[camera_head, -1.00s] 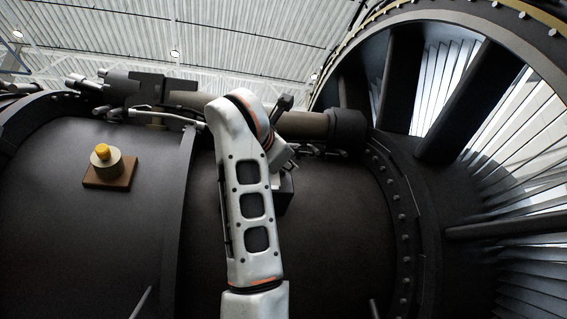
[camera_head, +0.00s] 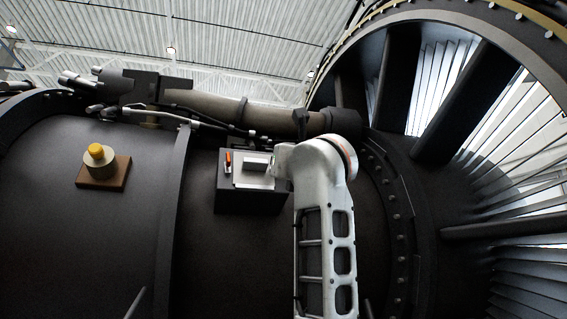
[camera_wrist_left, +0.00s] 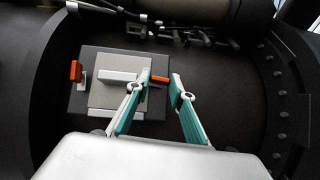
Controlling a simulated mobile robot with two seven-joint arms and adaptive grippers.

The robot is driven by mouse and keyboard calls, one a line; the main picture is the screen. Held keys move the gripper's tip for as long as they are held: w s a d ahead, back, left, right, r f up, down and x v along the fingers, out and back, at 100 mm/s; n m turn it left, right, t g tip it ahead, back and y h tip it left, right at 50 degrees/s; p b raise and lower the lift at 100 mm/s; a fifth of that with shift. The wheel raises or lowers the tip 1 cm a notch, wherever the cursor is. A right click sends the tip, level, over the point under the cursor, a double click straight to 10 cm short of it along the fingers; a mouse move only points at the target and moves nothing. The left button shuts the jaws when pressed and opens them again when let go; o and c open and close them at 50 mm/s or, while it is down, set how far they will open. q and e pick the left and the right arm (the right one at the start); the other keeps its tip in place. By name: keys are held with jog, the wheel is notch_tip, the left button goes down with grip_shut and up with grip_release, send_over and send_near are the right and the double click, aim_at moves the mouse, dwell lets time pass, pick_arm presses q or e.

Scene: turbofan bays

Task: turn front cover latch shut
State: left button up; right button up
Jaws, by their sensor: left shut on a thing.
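A dark box (camera_head: 249,200) on the engine casing carries a light grey cover plate (camera_head: 240,182) with a raised bar handle (camera_wrist_left: 117,76). An orange latch (camera_wrist_left: 76,71) stands upright at the plate's left side; it also shows in the head view (camera_head: 228,161). A second orange latch (camera_wrist_left: 159,80) lies sideways at the plate's right side. My left gripper (camera_wrist_left: 162,77) has its teal fingers on either side of this right latch, shut on it. In the head view my left gripper (camera_head: 273,167) is partly hidden by my wrist. My right gripper is not in view.
A yellow-topped knob on a brown block (camera_head: 117,180) sits on the casing at left. Pipes (camera_head: 240,108) run above the box. A bolted flange (camera_head: 388,190) and the large fan ring (camera_head: 345,90) stand at right.

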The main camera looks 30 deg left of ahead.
pick_arm(q)
jog(key=shift+w+f+n+g+y, duration=0.2)
jog(key=shift+n+g+y, duration=0.35)
jog(key=shift+n, duration=0.45)
jog(key=o, duration=1.1)
jog(key=shift+s, duration=0.1)
jog(key=shift+r, duration=0.1)
jog(key=shift+s+d, duration=0.1)
jog(key=shift+d, duration=0.05)
jog(key=v, duration=0.7)
jog(key=shift+s+d+f, duration=0.2)
jog(key=shift+d+f, duration=0.05)
jog(key=shift+d, duration=0.05)
